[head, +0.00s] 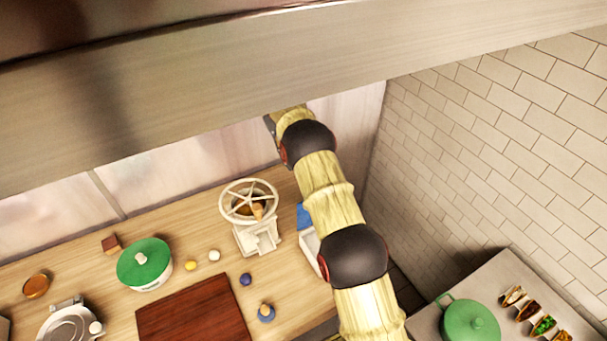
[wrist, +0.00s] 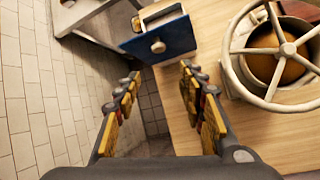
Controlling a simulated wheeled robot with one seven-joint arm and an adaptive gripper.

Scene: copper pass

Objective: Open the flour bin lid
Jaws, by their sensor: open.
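A blue panel with a pale round knob (wrist: 158,46) shows at the top of the wrist view, and I take it to be the flour bin lid. In the head view a blue patch (head: 304,215) above a white box side (head: 311,246) shows beside my arm, which hides the rest. I cannot tell how far the lid is open. My gripper (wrist: 160,76) is open and empty, its fingers apart and pointing toward the blue panel without touching it. The head view hides its fingers.
A white mill with a spoked wheel (head: 249,202) stands left of the blue-and-white box, close to my right finger in the wrist view. A green-lidded pot (head: 145,262) and a dark red board (head: 194,312) lie farther left. A tiled wall (head: 490,130) bounds the right.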

